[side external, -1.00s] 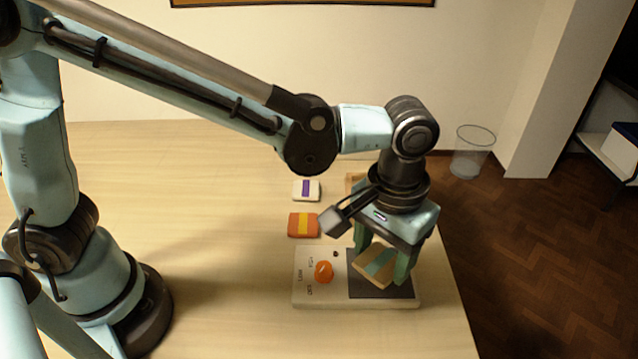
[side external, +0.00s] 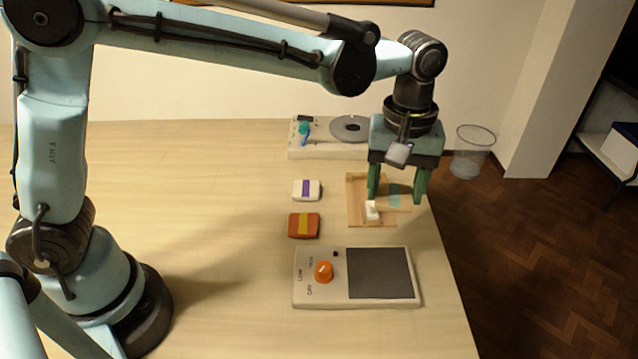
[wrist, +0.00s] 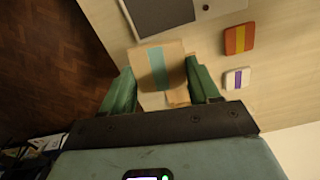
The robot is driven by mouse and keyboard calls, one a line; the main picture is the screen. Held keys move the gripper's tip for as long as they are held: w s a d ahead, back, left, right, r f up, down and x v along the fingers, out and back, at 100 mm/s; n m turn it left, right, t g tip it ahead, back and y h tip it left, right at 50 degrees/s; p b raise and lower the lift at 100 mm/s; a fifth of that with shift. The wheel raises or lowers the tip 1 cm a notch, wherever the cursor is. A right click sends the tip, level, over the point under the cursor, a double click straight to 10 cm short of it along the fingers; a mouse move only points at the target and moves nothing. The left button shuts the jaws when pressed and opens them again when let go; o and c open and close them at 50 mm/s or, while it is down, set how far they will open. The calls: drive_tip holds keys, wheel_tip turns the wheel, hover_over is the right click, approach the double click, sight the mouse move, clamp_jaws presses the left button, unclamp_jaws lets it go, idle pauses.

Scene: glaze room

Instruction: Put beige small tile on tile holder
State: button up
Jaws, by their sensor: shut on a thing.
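The beige tile (side external: 395,198) with a teal stripe is between the fingers of my gripper (side external: 396,196), which is shut on it. The tile also shows in the wrist view (wrist: 160,67), with a green finger at each side. The tile holder (side external: 356,192) is a light wooden tray on the table. In the side view the tile is over the holder's right part; whether it touches the holder cannot be told. My gripper and the tile hide part of the holder. A small white piece (side external: 371,210) shows at the holder, near the left finger.
An orange tile (side external: 304,225) with a yellow stripe and a white tile (side external: 306,190) with a purple stripe lie left of the holder. A heater-like box (side external: 380,273) with an orange knob stands in front. A device with a round disc (side external: 350,128) is behind. The table's right edge is close.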

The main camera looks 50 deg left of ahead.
drive_tip(key=w+a+n, duration=0.2)
drive_tip(key=w+a, duration=0.2)
approach(356, 183)
drive_tip(key=d+f, duration=0.2)
drive_tip(key=d, duration=0.1)
drive_tip(key=shift+d+f, duration=0.15)
drive_tip(key=shift+w+f, duration=0.15)
drive_tip(key=shift+f, duration=1.9)
drive_tip(key=shift+f, duration=0.1)
drive_tip(key=o, duration=1.2)
drive_tip(key=shift+c, duration=0.2)
